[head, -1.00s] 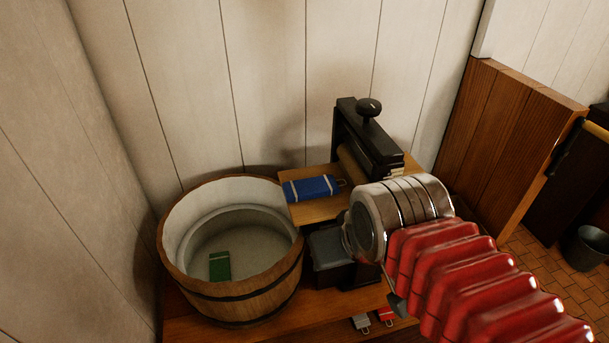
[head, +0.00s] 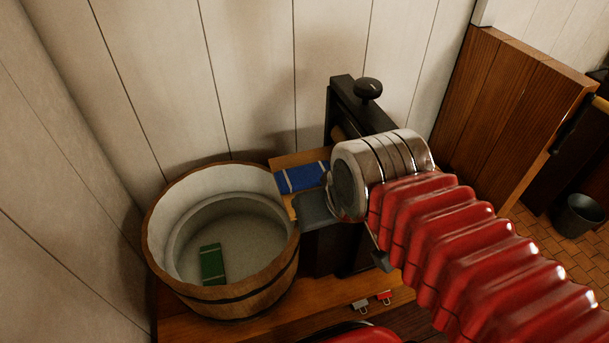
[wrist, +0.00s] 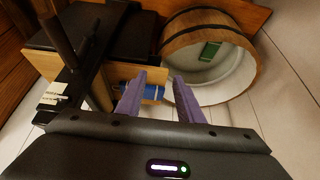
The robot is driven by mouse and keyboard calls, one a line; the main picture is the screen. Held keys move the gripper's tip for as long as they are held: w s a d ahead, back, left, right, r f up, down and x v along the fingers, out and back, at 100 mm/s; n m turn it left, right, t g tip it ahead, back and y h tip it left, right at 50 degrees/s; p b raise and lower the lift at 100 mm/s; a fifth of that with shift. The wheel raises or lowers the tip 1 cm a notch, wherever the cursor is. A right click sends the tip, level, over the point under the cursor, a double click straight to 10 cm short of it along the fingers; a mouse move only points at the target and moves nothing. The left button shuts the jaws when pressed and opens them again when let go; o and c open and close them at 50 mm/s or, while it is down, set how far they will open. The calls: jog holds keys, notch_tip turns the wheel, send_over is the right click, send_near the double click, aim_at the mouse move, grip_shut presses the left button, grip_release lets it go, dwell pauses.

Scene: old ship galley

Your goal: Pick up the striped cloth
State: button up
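A blue folded cloth with white stripes (head: 303,177) lies on the small wooden board at the mangle. In the wrist view the blue cloth (wrist: 127,86) shows beyond the left finger, which partly covers it. A green cloth with a pale stripe (head: 212,263) lies inside the wooden tub; it also shows in the wrist view (wrist: 209,50). My gripper (wrist: 160,92) is open, with its two purple fingers apart and nothing between them. It is near the board, apart from the blue cloth. In the head view my wrist hides the fingers.
The wooden tub (head: 262,277) stands left of the board. The black mangle (head: 345,115) stands close behind my wrist. A red and a white clip (head: 372,302) lie on the lower wooden surface. A dark bucket (head: 578,215) stands on the tiled floor at right.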

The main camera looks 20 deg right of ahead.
jog(key=o, duration=0.3)
jog(key=shift+w+r, duration=0.2)
jog(key=o, duration=0.7)
jog(key=w+r+m+g, duration=0.1)
jog(key=w+m, duration=0.2)
jog(key=w+r+m+g, duration=0.1)
jog(key=w+r+m, duration=0.1)
jog(key=w+m, duration=0.1)
jog(key=w+d+r+m, duration=0.1)
jog(key=w+m, duration=0.1)
jog(key=w, duration=0.2)
jog(key=shift+r+m+g, duration=0.15)
jog(key=shift+m+g, duration=0.25)
jog(key=shift+c, duration=0.2)
jog(key=m+g, duration=0.3)
jog(key=m, duration=0.6)
send_over(297, 176)
jog(key=shift+d+f, duration=0.2)
jog(key=shift+f, duration=0.55)
jog(key=shift+f, duration=4.3)
jog(key=shift+f, duration=0.1)
jog(key=shift+a+f, duration=0.15)
jog(key=shift+f, duration=2.35)
jog(key=shift+c, duration=0.2)
